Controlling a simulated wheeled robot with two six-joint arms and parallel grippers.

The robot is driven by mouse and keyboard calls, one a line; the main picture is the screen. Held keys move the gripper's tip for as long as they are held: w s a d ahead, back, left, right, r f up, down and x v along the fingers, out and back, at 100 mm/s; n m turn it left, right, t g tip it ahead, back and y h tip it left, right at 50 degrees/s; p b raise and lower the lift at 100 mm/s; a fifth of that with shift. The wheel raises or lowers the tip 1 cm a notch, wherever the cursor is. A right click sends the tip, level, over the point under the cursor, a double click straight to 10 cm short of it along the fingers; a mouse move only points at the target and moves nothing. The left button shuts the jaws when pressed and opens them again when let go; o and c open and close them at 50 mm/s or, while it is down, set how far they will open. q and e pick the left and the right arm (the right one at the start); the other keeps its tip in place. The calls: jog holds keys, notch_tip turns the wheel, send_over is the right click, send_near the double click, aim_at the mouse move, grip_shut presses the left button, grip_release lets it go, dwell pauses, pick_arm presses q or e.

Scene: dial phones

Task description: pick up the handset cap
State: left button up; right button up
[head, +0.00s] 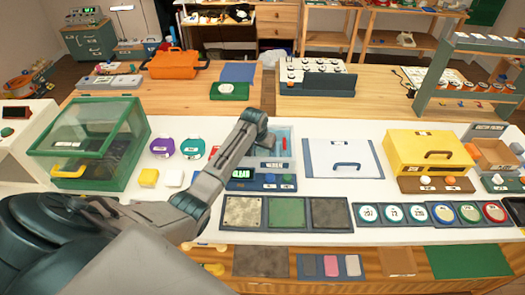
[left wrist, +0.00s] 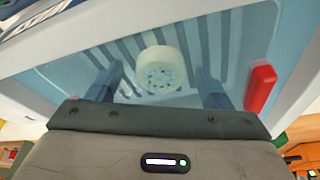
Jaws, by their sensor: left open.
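The handset cap (left wrist: 160,70) is a pale round piece with a cluster of small dark holes. In the left wrist view it sits in a blue-grey ribbed container (left wrist: 232,28), between my two fingers with a gap on each side. My left gripper (left wrist: 160,88) is open and empty, pointing down into the container. In the head view my left gripper (head: 267,142) is over the same container (head: 287,148), and the cap cannot be made out there. My right gripper is not in view.
A red bar (left wrist: 260,88) lies at the right inside the container in the left wrist view. A green clear-sided case (head: 95,135) stands left, a white panel with a handle (head: 340,165) right, and a yellow box (head: 425,150) farther right.

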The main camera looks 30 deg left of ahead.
pick_arm(q)
jog(key=c, duration=1)
jog(key=shift+c, duration=0.2)
